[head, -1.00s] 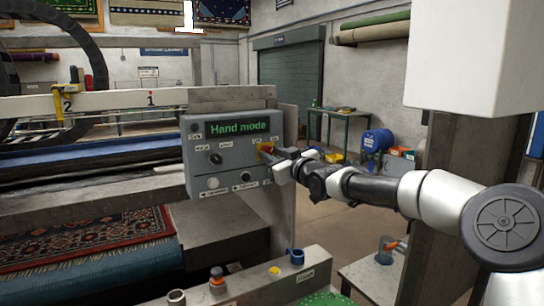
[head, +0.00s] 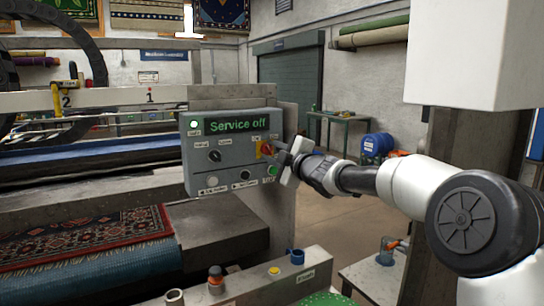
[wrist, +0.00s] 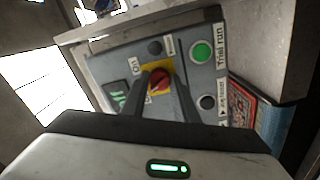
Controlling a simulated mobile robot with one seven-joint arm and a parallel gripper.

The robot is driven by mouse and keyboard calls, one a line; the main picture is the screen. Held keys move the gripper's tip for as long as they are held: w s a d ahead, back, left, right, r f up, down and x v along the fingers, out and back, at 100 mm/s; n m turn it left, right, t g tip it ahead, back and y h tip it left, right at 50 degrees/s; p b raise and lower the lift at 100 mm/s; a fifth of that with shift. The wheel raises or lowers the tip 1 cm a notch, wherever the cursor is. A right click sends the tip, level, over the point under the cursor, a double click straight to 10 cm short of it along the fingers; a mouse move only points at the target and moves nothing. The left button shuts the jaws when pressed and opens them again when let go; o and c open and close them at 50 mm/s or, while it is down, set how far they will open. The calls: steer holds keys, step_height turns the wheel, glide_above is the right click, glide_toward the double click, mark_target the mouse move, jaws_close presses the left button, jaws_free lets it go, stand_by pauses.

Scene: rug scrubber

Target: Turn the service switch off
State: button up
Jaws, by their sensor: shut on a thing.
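The service switch (head: 266,149) is a red knob on a yellow plate at the right of the grey control panel (head: 228,172). The panel's display (head: 237,125) reads "Service off" in green. My gripper (head: 276,149) reaches the switch from the right. In the wrist view the red knob (wrist: 159,82) sits between the two dark fingers of my gripper (wrist: 161,92), which is shut on it. The fingers cover part of the yellow plate (wrist: 157,67).
A lamp (head: 194,124) glows at the panel's upper left. A green "Trial run" button (wrist: 202,53) is close to the fingers. A dark selector knob (head: 215,156) is left of the switch. A patterned rug (head: 90,235) lies on the machine below.

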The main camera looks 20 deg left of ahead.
steer(key=shift+n+b, duration=0.45)
steer(key=shift+n, duration=0.85)
steer(key=o, duration=1.1)
steer(key=shift+c, duration=0.2)
steer(key=v, duration=1.7)
steer(key=shift+s+b, duration=0.2)
steer(key=shift+b, duration=0.1)
steer(key=shift+d, duration=0.1)
